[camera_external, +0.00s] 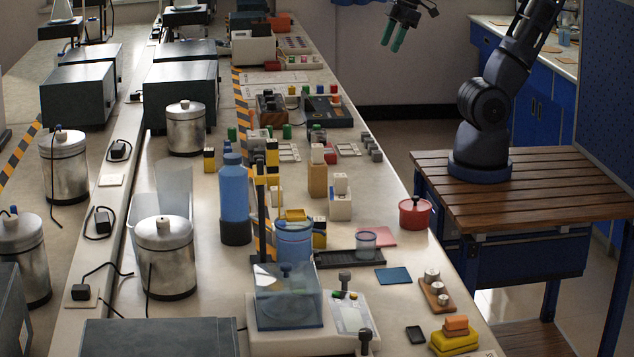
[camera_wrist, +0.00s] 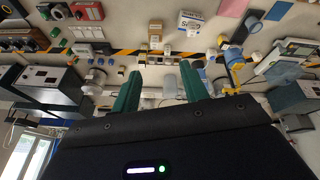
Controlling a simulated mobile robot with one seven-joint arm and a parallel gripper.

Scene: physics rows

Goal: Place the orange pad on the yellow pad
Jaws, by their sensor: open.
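A small orange pad (camera_external: 456,324) shows at the near right end of the bench in the external view. It appears to rest on an orange-yellow layer over a wider yellow pad (camera_external: 449,346); where one piece ends and another begins is hard to tell. My gripper (camera_external: 393,42) is high at the top of the external view, far from the pads, with green fingers. The wrist view shows my gripper (camera_wrist: 160,74) open, fingers apart, with nothing between them. I cannot make out the orange or yellow pad in the wrist view.
A pink pad (camera_external: 377,236), a blue pad (camera_external: 393,275), a red pot (camera_external: 414,217) and a wooden block with metal weights (camera_external: 436,291) lie near the bench's right edge. A small black block (camera_external: 415,335) is left of the stack. A blue bottle (camera_external: 234,198) stands tall mid-bench.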

